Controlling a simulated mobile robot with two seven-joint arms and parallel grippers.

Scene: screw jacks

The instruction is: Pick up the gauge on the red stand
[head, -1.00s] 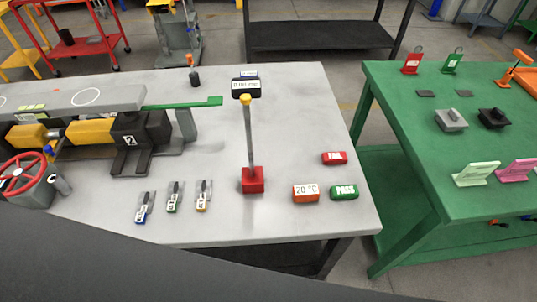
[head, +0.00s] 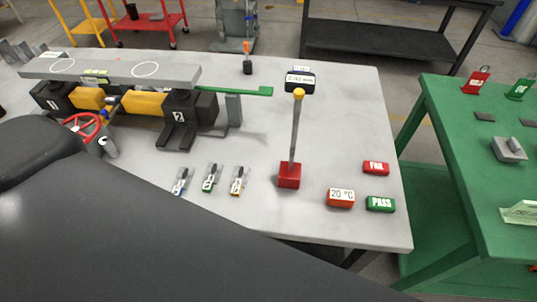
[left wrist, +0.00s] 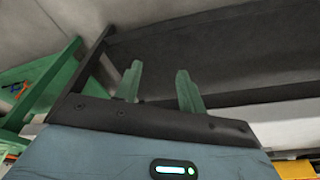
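The gauge (head: 300,80) is a small dark box with a white readout, at the top of a thin post on the red stand (head: 289,176). The stand is upright on the grey table, right of its middle, in the head view. My left gripper (left wrist: 160,85) shows in the left wrist view, with two greenish fingers apart and nothing between them. Neither gripper shows in the head view, and the gauge is not in the left wrist view.
On the grey table (head: 330,230) are red FAIL (head: 376,168), green PASS (head: 380,204) and orange 20 °C (head: 341,197) blocks, and small tagged tools (head: 238,181). The jack assembly (head: 140,105) fills the left. A green table (head: 450,180) stands right, across a gap.

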